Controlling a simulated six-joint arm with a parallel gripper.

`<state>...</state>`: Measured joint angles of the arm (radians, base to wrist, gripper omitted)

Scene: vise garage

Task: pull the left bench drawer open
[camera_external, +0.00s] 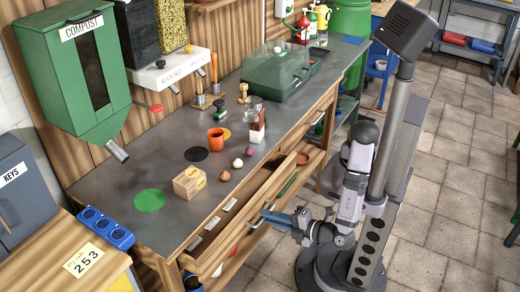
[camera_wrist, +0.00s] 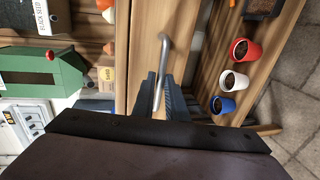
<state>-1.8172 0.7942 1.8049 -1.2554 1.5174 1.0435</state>
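The left bench drawer (camera_external: 239,240) has a wooden front with a metal bar handle (camera_external: 258,219). Its front stands out from the bench, with a dark interior and several white labels showing behind it, so it is at least partly open. My gripper (camera_external: 272,216) is at this handle, in front of the drawer. In the wrist view the handle (camera_wrist: 161,60) runs between the two dark fingers of my gripper (camera_wrist: 162,98), which appear closed around it. The far end of the drawer's interior is partly hidden in the external view.
On the bench top (camera_external: 170,160) stand a small box (camera_external: 189,182), an orange cup (camera_external: 216,139) and a green case (camera_external: 279,70). Red (camera_wrist: 240,50), white (camera_wrist: 228,80) and blue (camera_wrist: 222,104) pots stand below the drawer. Open floor lies right of my arm.

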